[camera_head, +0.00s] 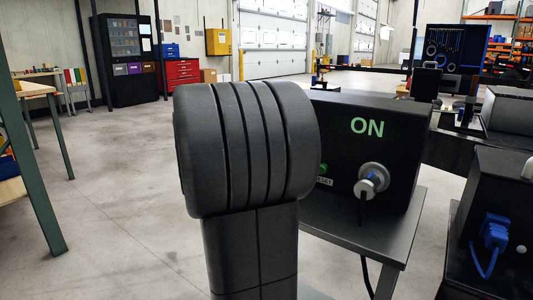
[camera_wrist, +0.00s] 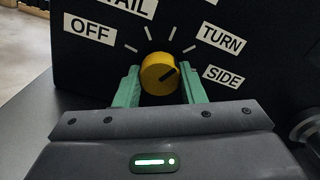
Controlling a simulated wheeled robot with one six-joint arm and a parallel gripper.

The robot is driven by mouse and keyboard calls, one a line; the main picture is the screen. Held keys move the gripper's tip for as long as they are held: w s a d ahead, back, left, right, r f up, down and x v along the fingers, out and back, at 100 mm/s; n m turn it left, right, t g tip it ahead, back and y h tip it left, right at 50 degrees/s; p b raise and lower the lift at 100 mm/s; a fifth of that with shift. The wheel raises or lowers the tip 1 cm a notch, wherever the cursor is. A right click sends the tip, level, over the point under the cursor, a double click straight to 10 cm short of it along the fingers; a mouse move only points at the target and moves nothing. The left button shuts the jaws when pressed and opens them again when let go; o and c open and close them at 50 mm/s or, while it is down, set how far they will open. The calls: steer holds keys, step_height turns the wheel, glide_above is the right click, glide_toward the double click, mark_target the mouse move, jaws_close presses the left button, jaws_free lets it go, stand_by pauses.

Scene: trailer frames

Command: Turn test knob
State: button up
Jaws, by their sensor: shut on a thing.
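The test knob (camera_wrist: 159,74) is yellow with a dark pointer line, seen in the wrist view on the front of a black box. Its line points up and right, between the TURN and SIDE labels. Labels OFF (camera_wrist: 90,30), TURN (camera_wrist: 221,39) and SIDE (camera_wrist: 224,77) surround it, with a partly cut-off label ending in "AIL" above. My gripper (camera_wrist: 159,88) has green fingers on either side of the knob, shut on it. In the head view my own arm hides the knob and gripper; the black box (camera_head: 395,135) shows green ON lettering.
The box stands on a dark table (camera_head: 400,225). Another black box with a blue plug (camera_head: 494,232) stands at the right. Open floor (camera_head: 120,190) lies to the left.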

steer(key=shift+m, duration=1.1)
steer(key=shift+f, duration=0.1)
steer(key=o, duration=1)
steer(key=p+v, duration=0.2)
steer(key=v, duration=1)
steer(key=shift+s+a+p, duration=0.2)
steer(key=shift+p, duration=0.2)
steer(key=shift+s+a, duration=0.35)
steer(key=shift+s, duration=0.2)
